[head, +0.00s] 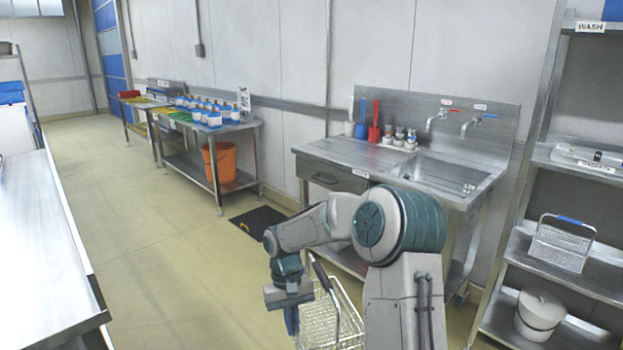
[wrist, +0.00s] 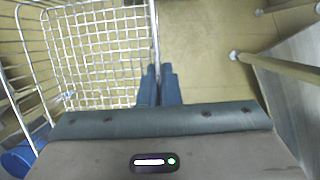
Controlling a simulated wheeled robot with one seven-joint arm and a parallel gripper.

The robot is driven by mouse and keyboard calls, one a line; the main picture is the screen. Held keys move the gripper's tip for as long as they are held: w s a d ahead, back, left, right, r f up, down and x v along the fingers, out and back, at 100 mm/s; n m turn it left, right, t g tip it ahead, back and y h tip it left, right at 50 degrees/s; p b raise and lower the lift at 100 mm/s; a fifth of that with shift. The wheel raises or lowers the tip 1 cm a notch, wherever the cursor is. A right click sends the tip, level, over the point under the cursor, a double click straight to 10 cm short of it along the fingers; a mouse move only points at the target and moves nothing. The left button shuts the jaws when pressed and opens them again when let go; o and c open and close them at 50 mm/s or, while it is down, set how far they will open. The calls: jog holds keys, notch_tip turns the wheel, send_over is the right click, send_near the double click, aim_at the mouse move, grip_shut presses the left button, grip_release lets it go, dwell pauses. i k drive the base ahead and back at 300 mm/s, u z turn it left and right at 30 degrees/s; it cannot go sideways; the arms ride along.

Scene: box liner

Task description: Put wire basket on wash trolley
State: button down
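A wire basket (head: 318,325) of pale metal mesh with a dark handle hangs low in front of me, partly hidden by my arm in the head view. It fills the upper left of the wrist view (wrist: 90,50), with floor visible through the mesh. My gripper (head: 291,325) is at the basket's left rim. In the wrist view its blue fingers (wrist: 158,85) are nearly together, with the rim wire running between them. The tall metal rack (head: 520,245) marked WASH stands at the right; its base is out of view.
The rack's shelves hold another wire basket (head: 563,240) with a blue handle, a white lidded pot (head: 540,315) and a boxy item (head: 590,157). A steel sink bench (head: 345,153) stands ahead. A long counter (head: 40,240) lines the left. The floor (head: 150,240) between is mostly clear.

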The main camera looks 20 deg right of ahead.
aim_at(345, 154)
jog(key=z, duration=0.45)
jog(key=i, duration=0.35)
jog(key=z, duration=0.7)
jog(key=i, duration=1.3)
jog(key=u, duration=0.7)
